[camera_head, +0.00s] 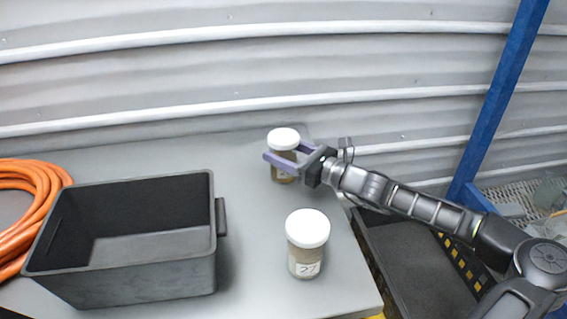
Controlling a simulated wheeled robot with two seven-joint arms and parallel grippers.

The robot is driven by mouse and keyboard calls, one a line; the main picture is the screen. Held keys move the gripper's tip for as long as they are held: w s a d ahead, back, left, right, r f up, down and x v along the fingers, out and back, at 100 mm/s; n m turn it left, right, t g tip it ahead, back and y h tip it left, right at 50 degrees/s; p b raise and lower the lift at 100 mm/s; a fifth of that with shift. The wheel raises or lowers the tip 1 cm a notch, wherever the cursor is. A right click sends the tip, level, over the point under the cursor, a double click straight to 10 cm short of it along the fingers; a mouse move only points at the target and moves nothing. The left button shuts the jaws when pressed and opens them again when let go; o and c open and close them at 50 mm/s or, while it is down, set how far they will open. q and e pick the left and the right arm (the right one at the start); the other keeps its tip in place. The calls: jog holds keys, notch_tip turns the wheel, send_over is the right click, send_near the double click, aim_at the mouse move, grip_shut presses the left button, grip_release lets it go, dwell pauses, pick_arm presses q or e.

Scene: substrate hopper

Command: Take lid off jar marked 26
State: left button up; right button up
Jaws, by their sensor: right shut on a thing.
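A jar (285,176) with a white lid (283,139) stands at the back right of the grey table. My right gripper (283,158) comes in from the right and is shut on this jar just below its lid. The fingers cover part of the jar, and no number on it can be read. A second jar (305,262) with a white lid (308,228) stands nearer the front right edge. Its label seems to read 27. Both lids are on their jars. My left gripper is not in view.
An empty black bin (130,287) stands on the table (255,270) at the left front. A dark crate (405,262) is beside the table at the right. A blue post (500,95) rises behind my right arm.

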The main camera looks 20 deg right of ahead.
jog(key=c, duration=0.6)
jog(key=shift+c, duration=0.2)
notch_tip(320, 180, up, 10)
jog(key=shift+r+p, duration=0.1)
jog(key=shift+p, duration=0.45)
jog(key=o, duration=1.2)
grip_shut()
